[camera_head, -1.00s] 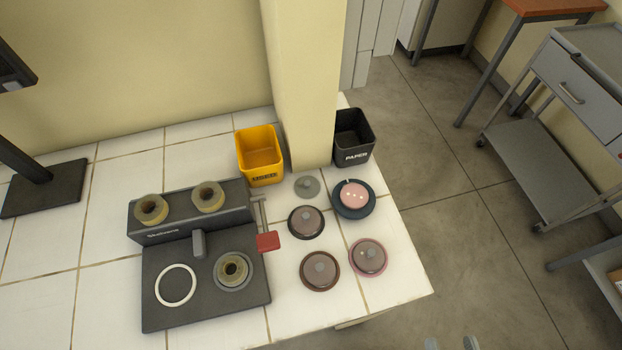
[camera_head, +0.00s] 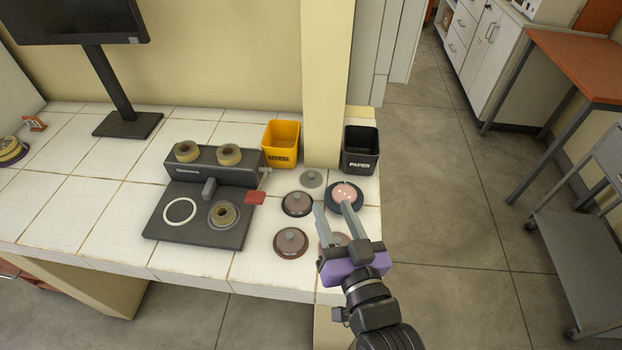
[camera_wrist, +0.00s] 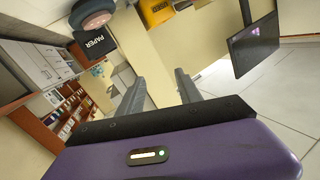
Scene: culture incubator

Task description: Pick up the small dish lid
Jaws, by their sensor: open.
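A small grey lid (camera_head: 312,179) with a raised knob lies flat on the white tiled table, just in front of the pillar. An open dark dish with a pink filling (camera_head: 345,195) stands to its right. My gripper (camera_head: 333,208) is open and empty, its two fingers apart and pointing towards the back of the table. In the head view its tips appear just in front of the open dish, nearer than the lid; their height is hard to tell. The wrist view shows both fingers (camera_wrist: 160,84) with nothing between them. I cannot make out the lid there.
Covered dishes (camera_head: 297,204) (camera_head: 291,242) stand left of my gripper; another (camera_head: 334,241) is partly hidden behind it. A yellow bin (camera_head: 281,145) and a black PAPER bin (camera_head: 360,151) flank the pillar (camera_head: 326,90). A dark device (camera_head: 198,215) with a red tab sits left.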

